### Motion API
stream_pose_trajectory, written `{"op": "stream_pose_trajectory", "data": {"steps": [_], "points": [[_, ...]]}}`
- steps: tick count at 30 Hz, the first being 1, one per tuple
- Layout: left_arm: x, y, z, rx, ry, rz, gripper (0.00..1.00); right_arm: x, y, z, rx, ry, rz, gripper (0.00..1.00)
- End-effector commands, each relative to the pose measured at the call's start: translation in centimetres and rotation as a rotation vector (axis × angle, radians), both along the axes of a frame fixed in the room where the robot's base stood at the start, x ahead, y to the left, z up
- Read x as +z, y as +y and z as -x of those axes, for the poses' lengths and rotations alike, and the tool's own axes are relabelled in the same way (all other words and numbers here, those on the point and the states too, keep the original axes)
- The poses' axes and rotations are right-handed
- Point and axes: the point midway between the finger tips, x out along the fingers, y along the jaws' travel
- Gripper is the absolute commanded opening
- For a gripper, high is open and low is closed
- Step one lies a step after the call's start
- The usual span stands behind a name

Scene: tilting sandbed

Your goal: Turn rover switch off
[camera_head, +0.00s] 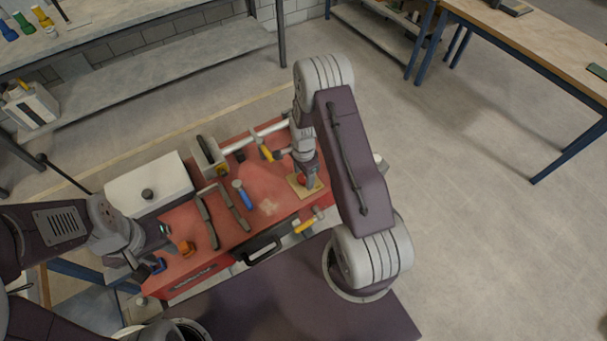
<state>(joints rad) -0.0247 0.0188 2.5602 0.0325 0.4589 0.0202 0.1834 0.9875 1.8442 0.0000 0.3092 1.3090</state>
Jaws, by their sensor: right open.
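A small tan plate (297,189) with a red part (303,179) on it lies at the right end of the red work surface (262,207). It looks like the rover switch, but it is too small and covered to read its position. My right gripper (310,180) points down over this plate, open, right at the red part and partly hiding it. I cannot tell whether they touch. My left gripper (163,236) is at the left end of the red surface, away from the plate. Its fingers are too small and dark to tell whether they are open.
On the red surface lie a blue-handled tool (241,191), dark bars (221,208), a yellow-handled hammer (264,149) and an orange piece (187,248). A white box (150,184) stands behind left. A wooden table (545,48) is far right; the floor between is clear.

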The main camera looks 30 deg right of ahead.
Motion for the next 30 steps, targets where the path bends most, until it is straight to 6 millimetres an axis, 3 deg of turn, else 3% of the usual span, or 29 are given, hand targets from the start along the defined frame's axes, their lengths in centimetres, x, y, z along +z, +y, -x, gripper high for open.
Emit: {"op": "stream_pose_trajectory", "data": {"steps": [2, 6, 9, 20, 30], "points": [[-0.02, 0.00, 0.00, 0.000, 0.000, 0.000, 0.36, 0.00, 0.00, -0.01, 0.000, 0.000, 0.000, 0.61], [-0.02, 0.00, 0.00, 0.000, 0.000, 0.000, 0.36, 0.02, 0.00, -0.01, 0.000, 0.000, 0.000, 0.22], [-0.02, 0.00, 0.00, 0.000, 0.000, 0.000, 0.36, 0.05, 0.00, -0.03, 0.000, 0.000, 0.000, 0.00], [-0.24, 0.00, -0.01, 0.000, 0.000, 0.000, 0.36, 0.06, 0.01, -0.08, 0.074, -0.002, 0.000, 0.00], [-0.91, 0.00, 0.00, 0.000, 0.000, 0.000, 0.36, 0.08, -0.01, -0.14, 0.350, -0.003, 0.001, 0.00]]}}
